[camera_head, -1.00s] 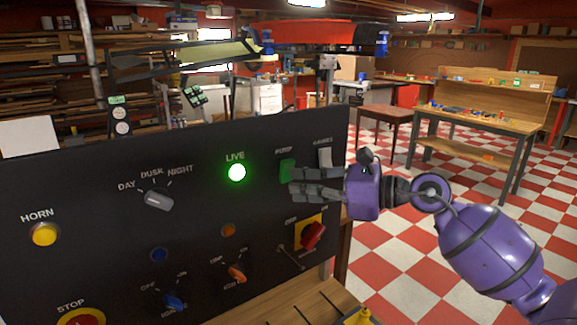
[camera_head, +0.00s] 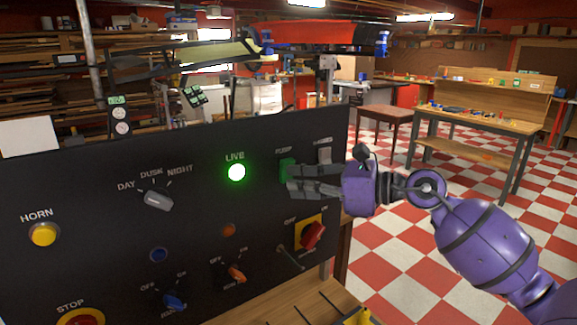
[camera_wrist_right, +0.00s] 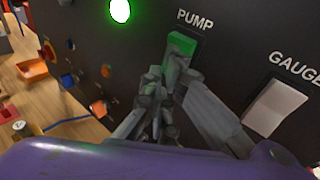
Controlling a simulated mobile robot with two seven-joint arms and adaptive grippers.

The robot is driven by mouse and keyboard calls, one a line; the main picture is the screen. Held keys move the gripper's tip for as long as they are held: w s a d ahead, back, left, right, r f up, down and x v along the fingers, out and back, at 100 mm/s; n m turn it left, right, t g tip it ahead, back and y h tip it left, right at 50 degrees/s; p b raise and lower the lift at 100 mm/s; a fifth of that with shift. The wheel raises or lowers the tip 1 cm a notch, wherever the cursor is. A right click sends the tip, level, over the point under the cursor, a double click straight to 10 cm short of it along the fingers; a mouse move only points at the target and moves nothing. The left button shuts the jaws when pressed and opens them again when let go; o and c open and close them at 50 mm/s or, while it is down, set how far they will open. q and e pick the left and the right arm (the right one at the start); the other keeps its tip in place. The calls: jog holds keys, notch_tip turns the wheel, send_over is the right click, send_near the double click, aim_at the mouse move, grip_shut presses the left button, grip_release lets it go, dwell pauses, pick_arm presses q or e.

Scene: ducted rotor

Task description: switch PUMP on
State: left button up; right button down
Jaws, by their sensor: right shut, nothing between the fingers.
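The PUMP switch (camera_head: 286,167) is a green rocker on the black panel (camera_head: 90,185), under its PUMP label. It also shows in the right wrist view (camera_wrist_right: 181,43), its upper part lit green and its lower part hidden behind my fingers. My right gripper (camera_head: 291,183) is shut and empty, with its fingertips at the lower part of the green rocker. In the right wrist view the fingertips (camera_wrist_right: 172,72) overlap the rocker's lower edge; whether they touch it I cannot tell. My left gripper is not in view.
A white GAUGES rocker (camera_head: 324,156) sits just right of PUMP. A lit green LIVE lamp (camera_head: 236,172) is to its left. Below are a red knob on a yellow plate (camera_head: 312,235), an orange knob (camera_head: 237,272) and a blue knob (camera_head: 174,300). Free floor lies right of the panel.

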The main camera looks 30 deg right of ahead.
jog(key=shift+w, duration=0.15)
dwell(0.5)
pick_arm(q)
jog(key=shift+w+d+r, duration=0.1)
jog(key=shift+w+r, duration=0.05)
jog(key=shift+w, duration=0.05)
pick_arm(e)
jog(key=shift+s+f, duration=0.25)
jog(key=shift+s, duration=0.6)
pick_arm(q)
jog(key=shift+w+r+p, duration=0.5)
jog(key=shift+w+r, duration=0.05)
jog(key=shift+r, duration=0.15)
pick_arm(e)
jog(key=s, duration=0.1)
jog(key=s+f, duration=0.1)
jog(key=s, duration=0.1)
jog(key=s+f, duration=0.1)
jog(key=shift+s+d+f, duration=0.1)
jog(key=shift+s+d, duration=0.1)
jog(key=shift+s, duration=0.05)
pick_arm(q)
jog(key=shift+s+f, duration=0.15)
